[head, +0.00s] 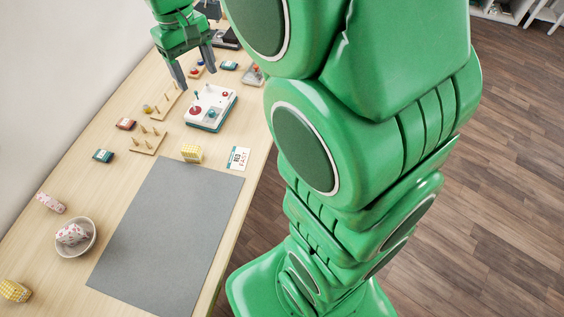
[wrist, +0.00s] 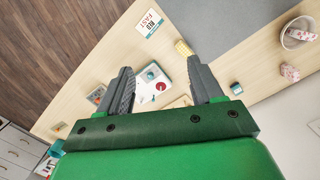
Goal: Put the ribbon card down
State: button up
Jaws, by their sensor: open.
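My gripper (head: 197,78) is open, with its fingers pointing down over the far part of the table in the head view. In the wrist view nothing is held between the fingers (wrist: 160,72). A small red and blue piece (head: 195,71) shows near the fingertips. I cannot tell which is the ribbon card.
A white box with red and teal knobs (head: 209,107) stands near the gripper. Wooden peg racks (head: 147,139), a yellow checked block (head: 192,153) and a printed card (head: 238,158) lie nearer. A grey mat (head: 170,235) is bare. A bowl (head: 91,246) holds a patterned roll.

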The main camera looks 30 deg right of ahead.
jog(key=s+d+f+m, duration=0.1)
jog(key=s+d, duration=0.1)
jog(key=s, duration=1.1)
jog(key=s+d+f+m, duration=0.2)
jog(key=s+d, duration=0.1)
jog(key=s, duration=1.1)
jog(key=shift+s+d+g, duration=0.2)
jog(key=shift+s+g, duration=0.05)
jog(key=shift+g, duration=0.05)
